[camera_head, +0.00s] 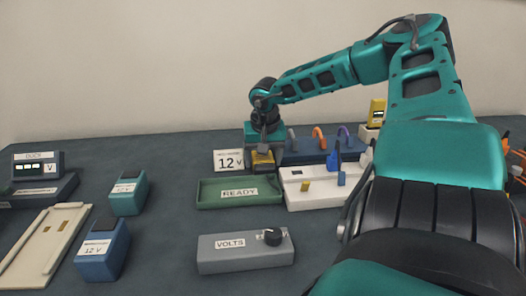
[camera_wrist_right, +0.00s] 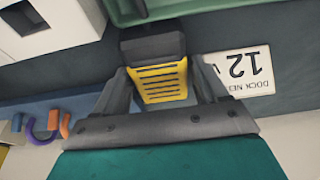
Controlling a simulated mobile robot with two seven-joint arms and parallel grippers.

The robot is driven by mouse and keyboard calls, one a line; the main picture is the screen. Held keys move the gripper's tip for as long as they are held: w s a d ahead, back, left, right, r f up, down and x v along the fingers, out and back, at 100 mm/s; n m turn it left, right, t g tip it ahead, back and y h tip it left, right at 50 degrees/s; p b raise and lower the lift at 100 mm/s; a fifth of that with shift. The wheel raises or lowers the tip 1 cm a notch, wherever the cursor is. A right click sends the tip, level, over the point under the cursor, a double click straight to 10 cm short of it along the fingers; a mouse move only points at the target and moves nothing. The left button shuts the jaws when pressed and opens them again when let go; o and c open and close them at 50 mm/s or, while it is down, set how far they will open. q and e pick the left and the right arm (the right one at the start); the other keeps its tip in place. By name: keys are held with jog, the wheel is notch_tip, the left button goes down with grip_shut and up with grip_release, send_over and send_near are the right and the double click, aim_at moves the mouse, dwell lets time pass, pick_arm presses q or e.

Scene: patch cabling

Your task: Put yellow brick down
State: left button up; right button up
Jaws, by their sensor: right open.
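The yellow brick (camera_head: 263,160) has a dark end and stands just behind the green READY tray (camera_head: 207,196), beside the 12 V card (camera_head: 228,161). My right gripper (camera_head: 264,150) reaches down over it from behind. In the right wrist view the brick's ribbed yellow body (camera_wrist_right: 160,84) lies between my two spread fingers, with a gap showing beside it. My right gripper is open around the brick. Its dark end points at the green tray's edge (camera_wrist_right: 155,10). I cannot tell exactly how its underside rests. My left gripper is not in view.
A white panel (camera_head: 315,199) with small yellow and blue parts is right of the tray. Behind it is a blue rack (camera_head: 305,157) with coloured cable loops. A grey VOLTS box (camera_head: 245,258) stands in front. Blue (camera_head: 103,255) and teal (camera_head: 128,196) 12 V blocks stand left.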

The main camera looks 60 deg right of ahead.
aim_at(263, 159)
jog(key=c, duration=1.2)
pick_arm(q)
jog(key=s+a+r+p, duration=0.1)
jog(key=p, duration=0.2)
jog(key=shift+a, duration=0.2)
pick_arm(e)
jog(key=shift+o, duration=0.2)
notch_tip(263, 159, up, 20)
